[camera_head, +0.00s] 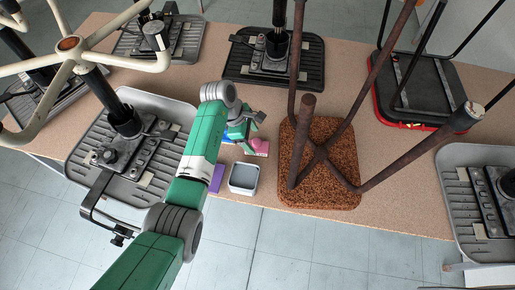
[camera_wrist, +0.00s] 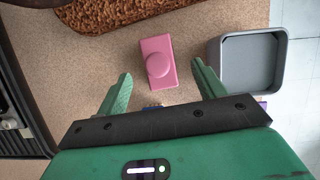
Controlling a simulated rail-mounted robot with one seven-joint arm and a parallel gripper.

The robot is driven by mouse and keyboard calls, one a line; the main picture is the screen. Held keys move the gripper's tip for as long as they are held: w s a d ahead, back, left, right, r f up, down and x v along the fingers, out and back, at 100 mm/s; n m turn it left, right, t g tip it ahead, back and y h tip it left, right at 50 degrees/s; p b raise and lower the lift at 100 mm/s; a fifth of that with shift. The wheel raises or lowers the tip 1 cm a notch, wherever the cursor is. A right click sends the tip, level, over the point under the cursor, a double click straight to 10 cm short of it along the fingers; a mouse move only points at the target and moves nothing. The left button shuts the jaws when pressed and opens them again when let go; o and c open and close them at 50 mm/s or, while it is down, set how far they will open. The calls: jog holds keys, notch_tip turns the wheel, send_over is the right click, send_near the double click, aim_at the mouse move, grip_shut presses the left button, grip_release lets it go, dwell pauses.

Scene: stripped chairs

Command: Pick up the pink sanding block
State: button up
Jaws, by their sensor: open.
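The pink sanding block (camera_wrist: 157,62) lies on the tan tabletop in the wrist view, a rectangular block with a round knob on top. It also shows in the head view (camera_head: 262,149), partly hidden by my gripper. My gripper (camera_wrist: 158,84) is open, with its two green fingers pointing toward the block. The block lies just beyond the fingertips, roughly centred between them, and nothing is held. In the head view my gripper (camera_head: 251,122) hangs over the table just above the block.
A grey open bin (camera_head: 243,179) stands close to the block, to the right in the wrist view. A purple item (camera_head: 215,179) lies left of the bin. An upturned brown chair (camera_head: 318,165) with raised legs stands right. Upturned chair seats (camera_head: 158,110) crowd the left.

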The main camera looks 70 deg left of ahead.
aim_at(255, 141)
jog(key=b+x, duration=0.2)
jog(key=x, duration=0.3)
jog(key=shift+a, duration=0.15)
jog(key=c, duration=1.1)
jog(key=shift+r, duration=0.1)
notch_tip(255, 141, up, 28)
jog(key=p, duration=0.9)
